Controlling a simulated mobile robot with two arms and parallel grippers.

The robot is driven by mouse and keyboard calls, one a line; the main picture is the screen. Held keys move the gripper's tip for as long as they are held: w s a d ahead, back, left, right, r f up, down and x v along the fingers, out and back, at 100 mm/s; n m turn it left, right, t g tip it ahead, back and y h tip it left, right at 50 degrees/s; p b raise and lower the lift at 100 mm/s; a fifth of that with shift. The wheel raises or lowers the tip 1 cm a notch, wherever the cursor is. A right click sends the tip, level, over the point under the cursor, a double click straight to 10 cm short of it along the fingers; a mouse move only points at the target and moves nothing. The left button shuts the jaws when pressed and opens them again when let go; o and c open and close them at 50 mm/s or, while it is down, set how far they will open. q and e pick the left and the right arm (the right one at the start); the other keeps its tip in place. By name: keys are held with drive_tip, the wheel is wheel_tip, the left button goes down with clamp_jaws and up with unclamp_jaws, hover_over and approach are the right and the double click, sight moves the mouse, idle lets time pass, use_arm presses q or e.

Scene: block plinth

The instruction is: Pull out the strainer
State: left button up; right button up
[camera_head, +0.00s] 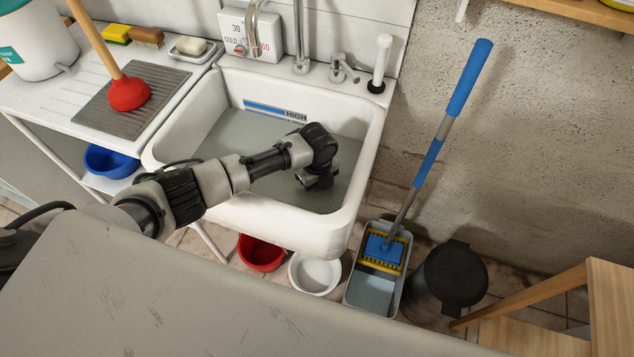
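The white sink (335,226) stands against the wall, with a flat grey surface (225,140) inside that looks like murky water. I cannot make out a strainer; the area under my gripper is hidden. My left arm reaches in from the left over the sink's front rim. My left gripper (319,183) points down inside the basin, right of its middle, close to the grey surface. Its fingers are dark and I cannot tell whether they are open or hold anything. My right gripper is not in view.
A blue label reading HIGH (275,112) is on the sink's back wall. Taps (300,64) and a white upright handle (381,60) stand behind. A red plunger (128,93) stands left. Bowls, a mop bucket (373,290) and a black bin (455,275) are on the floor.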

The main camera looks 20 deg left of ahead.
use_arm(q)
clamp_jaws()
drive_tip(key=shift+r, duration=0.25)
drive_tip(key=shift+r+p, duration=1.3)
drive_tip(key=shift+p, duration=0.2)
drive_tip(key=shift+r, duration=0.1)
wheel_tip(320, 180, up, 4)
drive_tip(key=p, duration=0.4)
